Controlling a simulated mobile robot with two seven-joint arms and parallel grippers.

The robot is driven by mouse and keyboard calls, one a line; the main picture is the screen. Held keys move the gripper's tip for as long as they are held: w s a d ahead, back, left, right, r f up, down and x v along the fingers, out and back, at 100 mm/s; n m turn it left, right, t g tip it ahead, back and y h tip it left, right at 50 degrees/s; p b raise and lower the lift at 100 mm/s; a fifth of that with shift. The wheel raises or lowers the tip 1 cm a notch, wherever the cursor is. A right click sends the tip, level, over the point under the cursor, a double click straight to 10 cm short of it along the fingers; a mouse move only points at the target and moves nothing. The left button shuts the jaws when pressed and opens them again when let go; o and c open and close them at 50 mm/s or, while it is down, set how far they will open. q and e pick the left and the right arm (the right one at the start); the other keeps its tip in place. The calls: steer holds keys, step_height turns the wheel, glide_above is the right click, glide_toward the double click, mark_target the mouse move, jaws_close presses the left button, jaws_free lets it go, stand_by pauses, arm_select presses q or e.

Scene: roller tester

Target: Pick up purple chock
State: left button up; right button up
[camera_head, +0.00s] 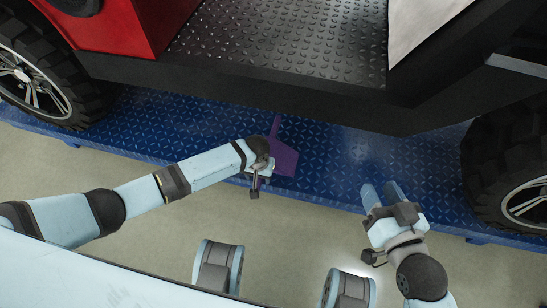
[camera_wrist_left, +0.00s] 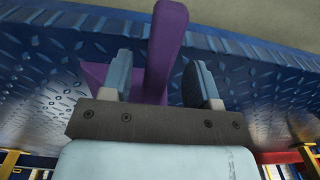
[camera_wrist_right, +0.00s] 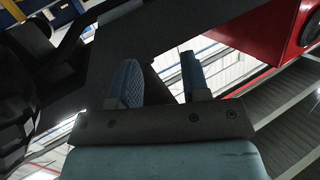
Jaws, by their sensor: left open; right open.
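The purple chock (camera_head: 284,158) lies on the blue diamond-plate platform, partly hidden behind my left gripper (camera_head: 262,172) in the head view. In the left wrist view the chock's long purple bar (camera_wrist_left: 166,45) runs between the two open fingers of my left gripper (camera_wrist_left: 160,80). A wider purple part shows behind the left finger. The fingers stand on either side of the bar; I cannot tell whether either touches it. My right gripper (camera_head: 382,197) is open and empty over the platform's front edge, and it also shows in the right wrist view (camera_wrist_right: 160,85).
The blue platform (camera_head: 335,150) carries a vehicle with a red body (camera_head: 125,25) and black side sill (camera_head: 240,90). Its wheels stand at left (camera_head: 35,75) and right (camera_head: 510,165). The pale floor (camera_head: 150,215) in front is open.

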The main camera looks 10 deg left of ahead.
arm_select(q)
steer(key=shift+d+f, duration=0.1)
steer(key=shift+f, duration=0.7)
jaws_close()
arm_select(e)
steer(key=shift+w+a+r+t+y, duration=0.1)
steer(key=shift+a+r+t+y, duration=0.05)
steer(key=shift+r, duration=0.2)
steer(key=shift+w+a+r+t+y, duration=0.1)
steer(key=shift+r+t+y, duration=0.05)
steer(key=shift+r, duration=0.2)
arm_select(q)
steer(key=shift+r, duration=0.1)
steer(key=shift+r, duration=0.1)
